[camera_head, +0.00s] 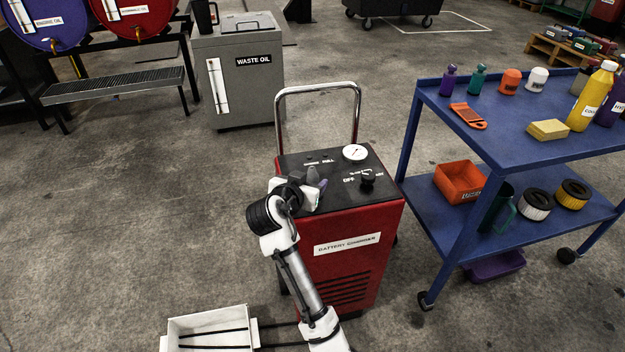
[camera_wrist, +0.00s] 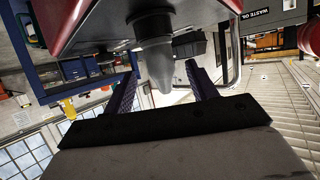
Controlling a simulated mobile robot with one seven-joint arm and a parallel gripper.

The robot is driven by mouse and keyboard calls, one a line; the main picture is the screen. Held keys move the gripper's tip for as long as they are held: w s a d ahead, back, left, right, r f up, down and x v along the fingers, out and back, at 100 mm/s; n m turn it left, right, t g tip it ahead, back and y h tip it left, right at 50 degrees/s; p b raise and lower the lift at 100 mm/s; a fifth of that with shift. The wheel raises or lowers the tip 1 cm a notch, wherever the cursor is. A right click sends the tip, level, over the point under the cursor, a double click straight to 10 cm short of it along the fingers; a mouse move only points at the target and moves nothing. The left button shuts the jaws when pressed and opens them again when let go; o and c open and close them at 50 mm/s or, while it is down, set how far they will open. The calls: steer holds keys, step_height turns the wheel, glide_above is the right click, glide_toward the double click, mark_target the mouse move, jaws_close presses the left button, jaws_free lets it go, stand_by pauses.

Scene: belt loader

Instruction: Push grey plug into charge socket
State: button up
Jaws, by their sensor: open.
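The grey plug (camera_wrist: 161,65) shows in the wrist view as a tapered grey body. Its wide end meets a black round collar (camera_wrist: 150,18) at the charger's panel; I cannot tell how deep it sits. My gripper (camera_wrist: 161,90) is open, with one dark finger on each side of the plug's narrow end and gaps visible. In the head view my gripper (camera_head: 318,186) is over the left part of the black top of the red battery charger (camera_head: 350,265). There my gripper and wrist hide the socket area, and I cannot pick out the plug clearly.
The charger's top carries a white gauge (camera_head: 355,152), a black knob (camera_head: 367,184) and a chrome handle (camera_head: 319,88) behind. A blue cart (camera_head: 500,150) with bottles stands close on the right. A grey waste oil bin (camera_head: 240,85) stands behind. Floor to the left is clear.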

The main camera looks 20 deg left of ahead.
mark_target(315, 176)
steer(key=x, duration=0.3)
steer(key=p+x, duration=0.1)
steer(key=x, duration=0.1)
steer(key=shift+w+f, duration=0.25)
steer(key=shift+f, duration=0.1)
steer(key=c, duration=1.1)
steer(key=shift+r, duration=0.1)
step_height(315, 176, up, 20)
steer(key=shift+f+b, duration=0.1)
steer(key=shift+b, duration=0.25)
